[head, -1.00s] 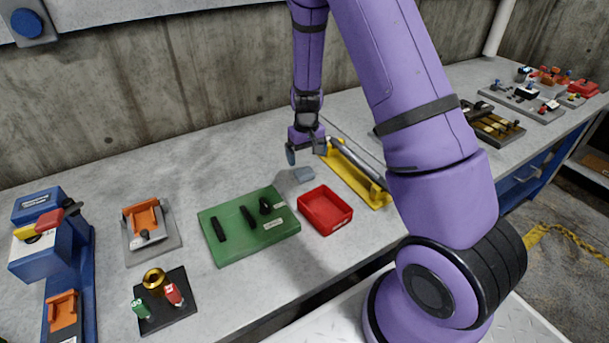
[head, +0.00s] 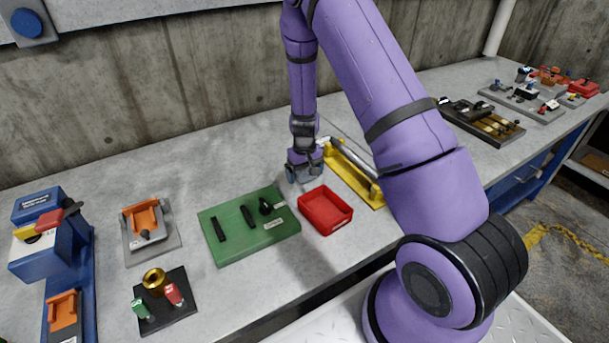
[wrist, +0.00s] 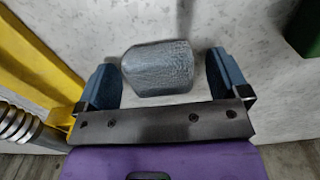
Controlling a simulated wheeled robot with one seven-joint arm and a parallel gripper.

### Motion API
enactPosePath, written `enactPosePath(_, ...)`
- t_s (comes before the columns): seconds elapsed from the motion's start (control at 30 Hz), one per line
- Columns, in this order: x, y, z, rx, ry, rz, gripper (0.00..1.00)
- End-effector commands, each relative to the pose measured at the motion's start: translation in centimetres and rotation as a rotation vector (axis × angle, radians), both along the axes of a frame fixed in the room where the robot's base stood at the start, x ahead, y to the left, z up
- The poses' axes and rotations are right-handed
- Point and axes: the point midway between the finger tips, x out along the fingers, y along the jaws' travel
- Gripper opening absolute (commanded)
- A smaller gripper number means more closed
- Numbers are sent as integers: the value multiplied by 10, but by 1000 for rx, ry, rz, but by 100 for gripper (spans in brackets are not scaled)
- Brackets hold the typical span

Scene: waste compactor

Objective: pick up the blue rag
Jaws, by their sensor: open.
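The blue rag (wrist: 157,68) is a grey-blue, rounded, textured bundle lying on the grey worktop. In the wrist view it sits between the two blue fingers of my gripper (wrist: 164,80), with a gap on each side. The gap looks smaller on the left. In the head view my gripper (head: 304,173) is low over the rag's spot, pointing down, and mostly hides the rag. The gripper is open and holds nothing. I cannot tell the exact height of the fingertips above the worktop.
A red tray (head: 325,227) stands just in front of the gripper. A yellow frame with a metal cylinder (head: 354,164) is close to its right. A green mat (head: 227,243) with black tools lies to the left. Bare worktop (head: 221,163) lies behind the mat.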

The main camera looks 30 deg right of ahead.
Motion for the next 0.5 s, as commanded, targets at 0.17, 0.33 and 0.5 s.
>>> enactPosePath(0.17, 0, 0, 0, 0, 0, 0, 71)
enactPosePath(0.33, 0, 0, 0, 0, 0, 0, 40)
enactPosePath(0.5, 0, 0, 0, 0, 0, 0, 36)
